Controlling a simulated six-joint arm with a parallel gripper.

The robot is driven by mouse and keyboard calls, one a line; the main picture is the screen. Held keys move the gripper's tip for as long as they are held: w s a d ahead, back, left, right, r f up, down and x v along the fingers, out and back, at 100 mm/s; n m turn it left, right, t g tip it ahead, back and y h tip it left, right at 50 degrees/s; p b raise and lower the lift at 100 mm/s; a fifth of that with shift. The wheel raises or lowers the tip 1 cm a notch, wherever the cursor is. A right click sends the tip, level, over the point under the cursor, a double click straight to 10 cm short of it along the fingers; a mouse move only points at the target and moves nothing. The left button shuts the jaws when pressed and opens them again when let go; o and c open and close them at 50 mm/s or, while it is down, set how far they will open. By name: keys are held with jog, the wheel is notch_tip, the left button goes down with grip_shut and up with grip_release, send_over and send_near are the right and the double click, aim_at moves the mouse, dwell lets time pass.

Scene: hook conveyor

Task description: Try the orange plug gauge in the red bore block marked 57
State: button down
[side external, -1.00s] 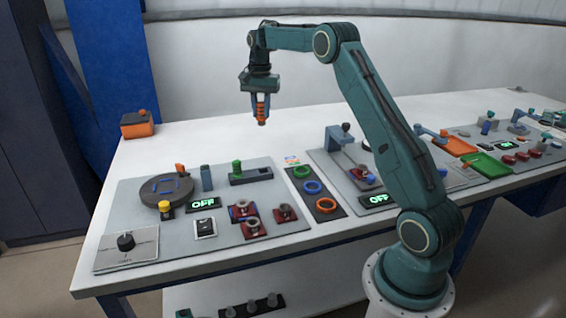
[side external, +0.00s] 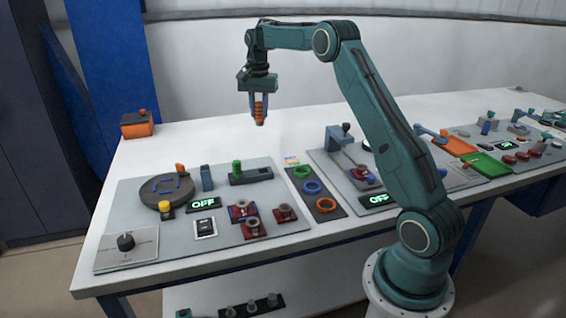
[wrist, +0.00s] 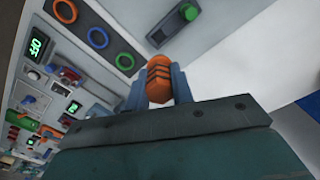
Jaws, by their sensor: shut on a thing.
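My gripper (side external: 259,108) is shut on the orange plug gauge (side external: 259,112) and holds it upright, high above the back of the table. In the wrist view the orange gauge (wrist: 159,82), with dark bands, sits between my two blue-grey fingers (wrist: 157,95). Red bore blocks with grey rings stand at the front right of the left panel: one at the back left (side external: 241,211), one at the right (side external: 284,213) and one in front (side external: 253,228). Their markings are too small to read, so I cannot tell which is 57.
The left panel (side external: 130,211) also carries a dark turntable (side external: 166,191), a green-knobbed slider (side external: 250,175), a yellow button (side external: 166,208) and an OFF display (side external: 203,203). A dark strip with green, blue and orange rings (side external: 312,187) lies to its right.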

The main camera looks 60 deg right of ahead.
jog(key=s+a+f+n, duration=0.1)
jog(key=a+f, duration=0.3)
jog(key=a, duration=0.5)
jog(key=s+a+f+n, duration=0.2)
jog(key=a+f, duration=0.3)
jog(key=a, duration=0.4)
jog(key=shift+s, duration=0.75)
jog(key=shift+f, duration=0.25)
jog(key=shift+f, duration=2.9)
jog(key=shift+a+f, duration=0.1)
jog(key=shift+f, duration=0.45)
dwell(0.6)
jog(key=shift+r, duration=0.2)
jog(key=shift+r, duration=0.95)
jog(key=shift+r, duration=0.35)
